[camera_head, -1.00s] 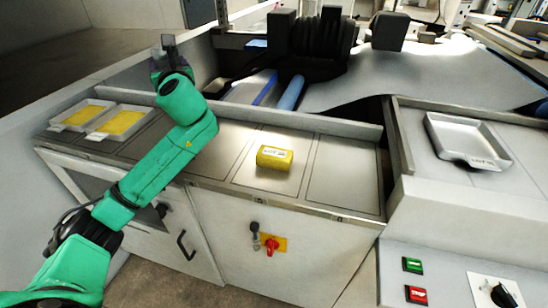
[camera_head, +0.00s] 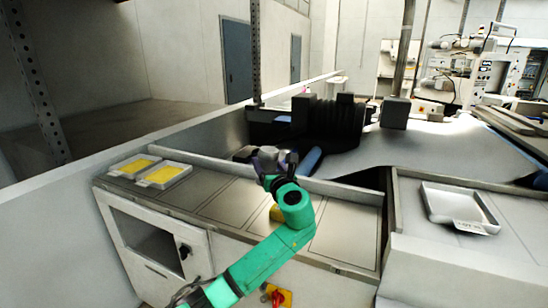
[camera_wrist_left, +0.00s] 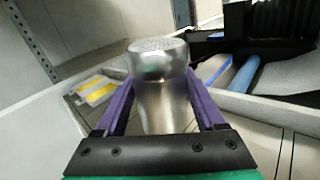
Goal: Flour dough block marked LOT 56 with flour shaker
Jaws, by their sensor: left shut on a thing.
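My left gripper (camera_head: 272,160) is shut on the flour shaker, a shiny metal cup with a perforated top. In the left wrist view the shaker (camera_wrist_left: 160,90) stands roughly upright between the purple fingers (camera_wrist_left: 155,100). In the head view the gripper is above the metal counter, near its back ledge. My right gripper is not in view.
Two shallow trays with yellow contents, a far one (camera_head: 136,157) and a nearer one (camera_head: 150,183), sit at the counter's left end. An empty grey tray (camera_head: 432,200) with a label lies on the right surface. Bare counter panels (camera_head: 345,235) lie right of the arm.

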